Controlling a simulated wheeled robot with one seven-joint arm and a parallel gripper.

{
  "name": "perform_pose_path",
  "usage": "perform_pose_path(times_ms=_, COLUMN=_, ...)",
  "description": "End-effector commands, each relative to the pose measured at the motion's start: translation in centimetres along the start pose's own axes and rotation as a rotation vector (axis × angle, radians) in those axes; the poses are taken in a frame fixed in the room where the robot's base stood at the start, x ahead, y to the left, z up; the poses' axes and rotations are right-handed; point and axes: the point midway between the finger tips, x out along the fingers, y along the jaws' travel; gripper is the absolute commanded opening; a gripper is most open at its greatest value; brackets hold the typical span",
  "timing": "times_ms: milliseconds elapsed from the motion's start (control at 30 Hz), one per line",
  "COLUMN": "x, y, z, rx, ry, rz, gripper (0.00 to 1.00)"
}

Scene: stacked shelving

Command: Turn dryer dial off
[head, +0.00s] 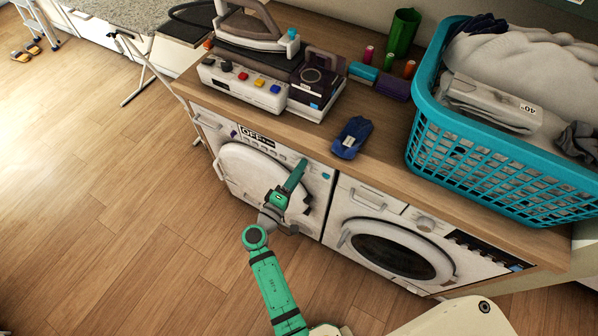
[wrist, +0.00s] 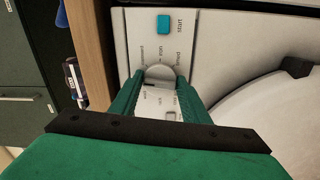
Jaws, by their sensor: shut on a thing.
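My gripper (head: 301,166) is at the right part of this machine's control panel. In the wrist view, its two green fingers (wrist: 158,80) are on either side of the dial and shut on it. The fingers partly cover the dial's sides, and I cannot read its setting. A blue button (wrist: 164,25) marked start lies beyond the dial.
A second front-loading machine (head: 392,240) stands to the right. The wooden counter (head: 375,145) above holds a blue cloth-like item (head: 352,137), an iron (head: 250,28) and a teal laundry basket (head: 480,160). The wooden floor (head: 110,190) at left is mostly clear.

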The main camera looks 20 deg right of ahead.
Motion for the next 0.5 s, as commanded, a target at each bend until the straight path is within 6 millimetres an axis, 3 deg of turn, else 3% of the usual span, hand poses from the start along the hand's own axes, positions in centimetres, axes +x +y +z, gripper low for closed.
perform_pose_path(times_ms=500, x=-0.18, y=-0.21, z=0.04, rx=-0.138, ry=0.001, rz=-0.004, gripper=0.20)
